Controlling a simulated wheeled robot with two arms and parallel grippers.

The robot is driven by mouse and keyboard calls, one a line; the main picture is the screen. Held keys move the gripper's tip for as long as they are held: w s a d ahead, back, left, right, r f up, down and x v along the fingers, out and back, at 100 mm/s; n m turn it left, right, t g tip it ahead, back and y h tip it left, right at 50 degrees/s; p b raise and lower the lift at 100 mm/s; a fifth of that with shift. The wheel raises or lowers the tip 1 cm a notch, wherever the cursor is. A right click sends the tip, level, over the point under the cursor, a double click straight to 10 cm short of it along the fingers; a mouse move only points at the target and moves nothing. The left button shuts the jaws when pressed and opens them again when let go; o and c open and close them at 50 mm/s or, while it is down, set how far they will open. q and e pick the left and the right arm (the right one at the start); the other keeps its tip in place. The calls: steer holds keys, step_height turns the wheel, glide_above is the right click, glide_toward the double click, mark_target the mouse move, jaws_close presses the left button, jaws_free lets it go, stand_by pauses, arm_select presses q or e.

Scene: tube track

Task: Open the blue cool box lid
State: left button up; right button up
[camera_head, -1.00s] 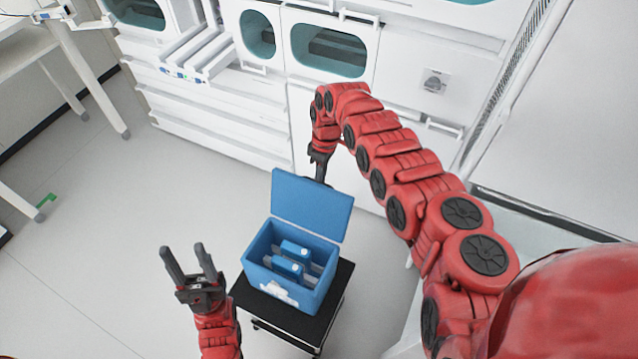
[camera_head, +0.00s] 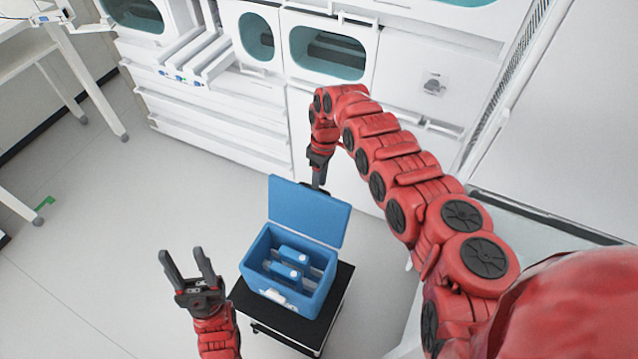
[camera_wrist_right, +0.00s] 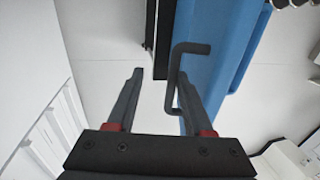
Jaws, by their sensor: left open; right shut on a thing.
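The blue cool box (camera_head: 312,303) stands on a small black-topped cart. Its lid (camera_head: 308,213) stands raised and tilted up at the far side, so the inside is exposed. Two blue packs (camera_head: 284,272) with white caps lie inside. My right gripper (camera_head: 319,181) is behind the lid's upper edge, its tips partly hidden. In the right wrist view my right gripper (camera_wrist_right: 160,85) is at a black bracket handle (camera_wrist_right: 190,48) on the blue lid, the handle lying at the right finger. My left gripper (camera_head: 186,258) is open and empty, left of the box.
The black cart top (camera_head: 262,328) shows around the box. White cabinets (camera_head: 215,125) with oval windows line the back. A white table (camera_head: 80,60) stands at the far left. The floor left of the box is clear.

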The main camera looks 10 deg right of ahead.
steer(key=b+v, duration=0.3)
steer(key=v, duration=1.4)
